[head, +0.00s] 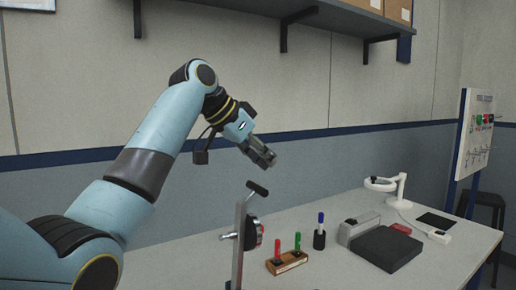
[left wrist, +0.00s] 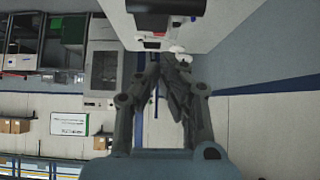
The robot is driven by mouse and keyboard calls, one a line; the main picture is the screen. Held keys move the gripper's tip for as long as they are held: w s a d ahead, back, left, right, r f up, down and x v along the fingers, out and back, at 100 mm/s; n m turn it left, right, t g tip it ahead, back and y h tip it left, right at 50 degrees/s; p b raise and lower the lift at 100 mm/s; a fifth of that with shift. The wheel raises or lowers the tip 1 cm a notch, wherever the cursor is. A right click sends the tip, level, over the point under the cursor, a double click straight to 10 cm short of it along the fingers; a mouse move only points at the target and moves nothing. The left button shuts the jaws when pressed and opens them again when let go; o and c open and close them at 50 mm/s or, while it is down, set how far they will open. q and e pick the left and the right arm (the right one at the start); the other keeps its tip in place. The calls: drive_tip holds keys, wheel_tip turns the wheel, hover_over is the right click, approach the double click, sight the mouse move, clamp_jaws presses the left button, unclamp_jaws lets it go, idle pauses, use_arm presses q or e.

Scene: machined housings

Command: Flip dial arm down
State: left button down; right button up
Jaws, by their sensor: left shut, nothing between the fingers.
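A metal upright (head: 239,245) stands at the near side of the table, with a round dark dial (head: 251,232) on its right face. A short dark bar, seemingly the dial arm (head: 257,188), sticks up at its top and slants. My right gripper is not in view.
A shelf (head: 330,18) hangs on the wall above.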

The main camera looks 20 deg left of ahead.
use_arm(q)
wheel_tip(320, 180, down, 4)
drive_tip(key=shift+s+f+p, duration=0.1)
drive_tip(key=shift+s+p, duration=0.05)
drive_tip(key=shift+p, duration=1)
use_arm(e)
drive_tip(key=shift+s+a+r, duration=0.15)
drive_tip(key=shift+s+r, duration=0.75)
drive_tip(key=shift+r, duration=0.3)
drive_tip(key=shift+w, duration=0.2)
use_arm(q)
drive_tip(key=shift+a, duration=0.1)
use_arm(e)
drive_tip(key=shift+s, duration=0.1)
